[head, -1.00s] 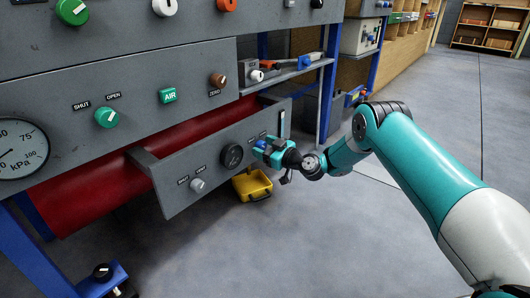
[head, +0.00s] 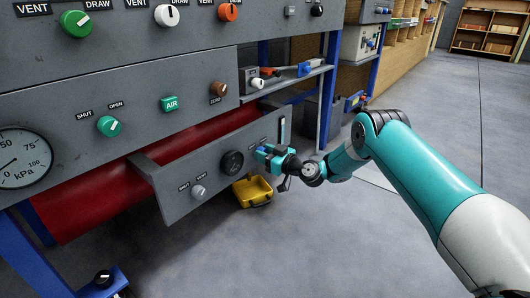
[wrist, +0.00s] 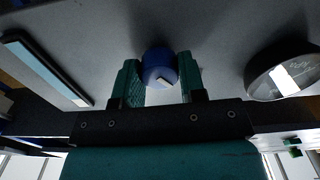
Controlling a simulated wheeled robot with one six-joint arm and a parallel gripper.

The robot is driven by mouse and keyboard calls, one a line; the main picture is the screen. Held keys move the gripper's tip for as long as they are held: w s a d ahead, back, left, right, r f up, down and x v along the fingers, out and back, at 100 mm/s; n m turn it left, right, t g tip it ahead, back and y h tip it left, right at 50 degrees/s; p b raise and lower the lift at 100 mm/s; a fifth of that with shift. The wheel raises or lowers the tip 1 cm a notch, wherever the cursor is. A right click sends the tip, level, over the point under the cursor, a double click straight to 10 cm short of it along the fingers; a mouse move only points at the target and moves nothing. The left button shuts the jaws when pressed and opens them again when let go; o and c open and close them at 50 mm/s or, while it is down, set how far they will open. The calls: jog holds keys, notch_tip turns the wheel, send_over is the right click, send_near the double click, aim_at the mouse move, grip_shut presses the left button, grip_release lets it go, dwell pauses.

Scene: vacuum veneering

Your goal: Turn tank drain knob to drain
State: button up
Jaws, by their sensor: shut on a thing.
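The tank drain knob (wrist: 158,68) is a round blue knob with a white pointer mark. In the wrist view it sits between my two green fingers, which press on it from both sides. My gripper (head: 264,155) is at the right part of the lower grey drawer-like panel (head: 180,205) in the head view, and in the wrist view my fingers (wrist: 158,88) close around the knob. The small dark labels (head: 257,145) above the knob are too small to read. In the head view my gripper mostly hides the knob.
A dark round gauge (head: 232,163) is left of my gripper, and a pale level strip (head: 282,129) is right of it. A yellow case (head: 252,190) lies on the floor below. Open floor is at right.

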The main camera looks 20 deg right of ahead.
jog(key=shift+d+f+m+p, duration=0.1)
jog(key=shift+m+p, duration=1)
jog(key=shift+m, duration=3)
jog(key=shift+d+f+m+p, duration=0.1)
jog(key=shift+m+p, duration=0.95)
jog(key=shift+m, duration=3.05)
jog(key=o, duration=0.9)
jog(key=shift+a+r, duration=0.1)
jog(key=p+v, duration=1.7)
jog(key=p, duration=0.1)
jog(key=shift+s, duration=0.1)
